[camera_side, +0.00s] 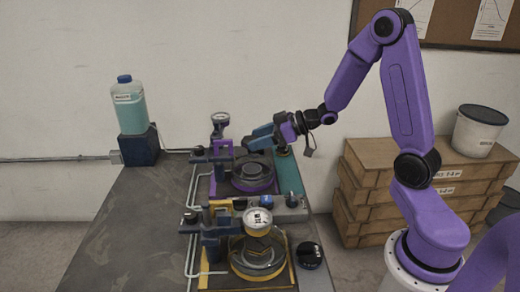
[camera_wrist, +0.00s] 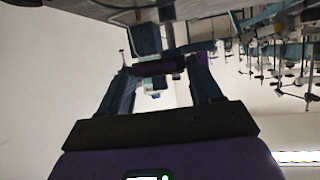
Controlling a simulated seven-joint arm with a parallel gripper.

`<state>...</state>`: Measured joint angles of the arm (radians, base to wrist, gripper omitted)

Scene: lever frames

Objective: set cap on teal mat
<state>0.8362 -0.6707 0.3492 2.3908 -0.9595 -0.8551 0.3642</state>
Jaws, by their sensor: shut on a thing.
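My gripper (camera_side: 250,140) is over the back of the bench, beside the top of the purple lever frame (camera_side: 216,180). In the wrist view my gripper (camera_wrist: 158,68) is shut on a dark purple bar (camera_wrist: 160,65); I cannot tell whether it is part of the frame. A dark round piece (camera_side: 252,172) with a purple rim sits in the purple frame, below my gripper. A dark round knob-like cap (camera_side: 308,256) lies at the bench's front right; I cannot tell which is the task's cap. The teal mat (camera_side: 290,178) lies right of the purple frame, partly behind my gripper.
A yellow lever frame (camera_side: 292,270) with a gauge (camera_side: 258,220) stands in front. A grey block (camera_side: 285,208) with knobs lies between the frames. A teal-filled bottle (camera_side: 130,105) stands back left on a dark block. The bench's left side (camera_side: 130,225) is clear.

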